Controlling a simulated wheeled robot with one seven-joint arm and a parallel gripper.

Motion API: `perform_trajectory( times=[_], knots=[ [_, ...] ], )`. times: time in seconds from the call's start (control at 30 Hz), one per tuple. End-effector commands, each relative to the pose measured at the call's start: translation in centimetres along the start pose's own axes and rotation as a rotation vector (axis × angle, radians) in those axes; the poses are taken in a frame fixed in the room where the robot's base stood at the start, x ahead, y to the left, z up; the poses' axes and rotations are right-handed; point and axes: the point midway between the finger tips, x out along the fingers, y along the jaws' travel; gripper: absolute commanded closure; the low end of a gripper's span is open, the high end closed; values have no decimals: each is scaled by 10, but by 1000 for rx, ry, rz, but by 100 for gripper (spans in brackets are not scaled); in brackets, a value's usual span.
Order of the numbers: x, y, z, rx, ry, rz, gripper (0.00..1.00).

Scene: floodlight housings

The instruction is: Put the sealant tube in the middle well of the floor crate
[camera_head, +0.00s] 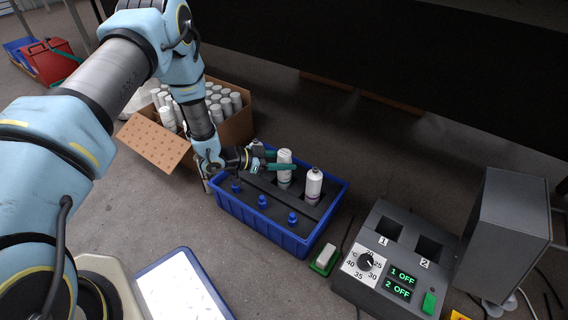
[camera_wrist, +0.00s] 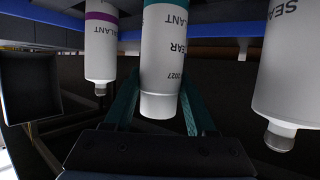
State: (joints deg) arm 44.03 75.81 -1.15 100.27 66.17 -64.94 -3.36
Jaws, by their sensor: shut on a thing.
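My gripper (camera_head: 279,166) is shut on a white sealant tube (camera_head: 284,156) with a teal band. In the wrist view the tube (camera_wrist: 166,65) stands between the teal fingers (camera_wrist: 160,105). It is upright over or in the middle well of the blue floor crate (camera_head: 265,232); I cannot tell whether its base rests on the bottom. A purple-banded tube (camera_head: 313,187) stands in the well to its right, and shows left in the wrist view (camera_wrist: 101,50). Another white tube (camera_wrist: 290,75) is at the right of the wrist view, mostly hidden behind my gripper in the head view.
Several blue knobs (camera_head: 262,201) stand along the crate's near side. A cardboard box (camera_head: 238,125) of white tubes is behind it. A grey control unit (camera_head: 390,262) and a small green-based block (camera_head: 325,259) are to the right.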

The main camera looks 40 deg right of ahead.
Motion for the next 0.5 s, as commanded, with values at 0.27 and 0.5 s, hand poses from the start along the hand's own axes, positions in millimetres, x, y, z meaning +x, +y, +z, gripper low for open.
perform_trajectory(
  times=[0.27, 0.5],
  knots=[
    [0, 0, 1, 0, -2, 0, 43],
    [0, 0, 0, 0, -2, 0, 16]
  ],
)
